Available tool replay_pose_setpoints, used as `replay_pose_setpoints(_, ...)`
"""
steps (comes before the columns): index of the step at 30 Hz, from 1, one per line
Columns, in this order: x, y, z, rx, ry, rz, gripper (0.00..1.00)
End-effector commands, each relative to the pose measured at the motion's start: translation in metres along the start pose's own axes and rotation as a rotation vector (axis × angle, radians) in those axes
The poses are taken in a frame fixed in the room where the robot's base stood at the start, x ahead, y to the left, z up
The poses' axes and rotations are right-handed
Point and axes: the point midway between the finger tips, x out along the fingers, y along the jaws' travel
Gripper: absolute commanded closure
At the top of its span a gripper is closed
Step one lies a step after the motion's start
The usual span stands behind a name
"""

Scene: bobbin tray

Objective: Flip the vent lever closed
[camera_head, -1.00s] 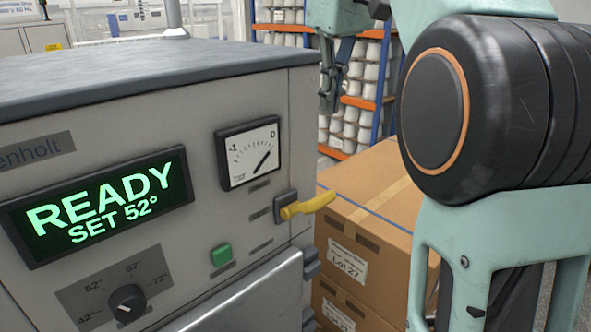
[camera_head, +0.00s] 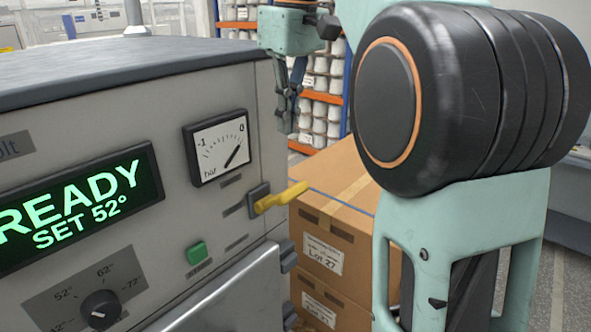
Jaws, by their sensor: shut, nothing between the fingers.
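The yellow vent lever (camera_head: 281,197) sticks out to the right from a dark mount on the front panel of the grey machine (camera_head: 130,105). It points roughly sideways, tilted slightly up at its free end. My gripper (camera_head: 287,120) hangs above the lever, beyond the machine's right edge, fingers pointing down. It is shut and empty, and apart from the lever. The pressure gauge (camera_head: 219,147) above the lever has its needle near the 0 end. The display (camera_head: 85,208) reads READY, SET 52°.
A green button (camera_head: 196,252) and a temperature knob (camera_head: 100,309) sit below. Stacked cardboard boxes (camera_head: 335,190) stand right of the machine. A shelf of white bobbins (camera_head: 322,110) is behind. My arm covers much of the right side.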

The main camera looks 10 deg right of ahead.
Motion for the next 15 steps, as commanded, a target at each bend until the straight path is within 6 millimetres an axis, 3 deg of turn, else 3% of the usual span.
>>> replay_pose_setpoints(9,0.06,-0.001,0.002,0.0,-0.001,0.0,1.0)
replay_pose_setpoints(15,0.074,-0.001,0.019,0.0,0.0,0.001,1.0)
